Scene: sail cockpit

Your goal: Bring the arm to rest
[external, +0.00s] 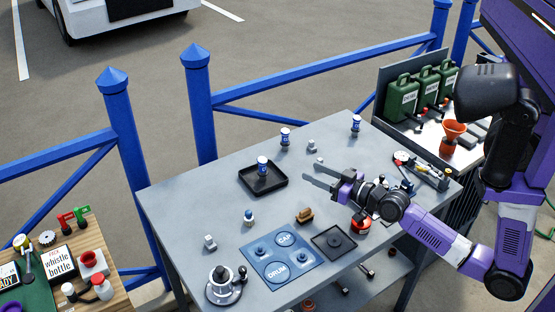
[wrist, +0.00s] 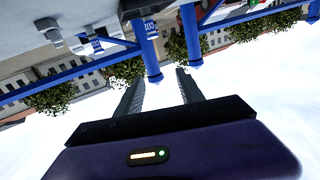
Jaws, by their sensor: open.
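My gripper (external: 319,181) is in the external view above the right part of the grey table (external: 185,202), pointing left. Its two fingers are apart and nothing is between them. In the wrist view my gripper (wrist: 158,82) also shows its two fingers spread, with sky and blue posts beyond. My arm reaches in from the right, bent at the elbow, with the wrist low over the table. A black tray (external: 286,181) holding a blue and white can (external: 262,166) stands just left of the fingertips.
A blue mat (external: 280,262) marked CAP and DRUM, a small black square tray (external: 334,243), a brown block (external: 305,215) and a red round item (external: 361,225) lie near the arm. Two cans (external: 285,136) (external: 355,123) stand at the back. Green canisters (external: 403,97) stand right.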

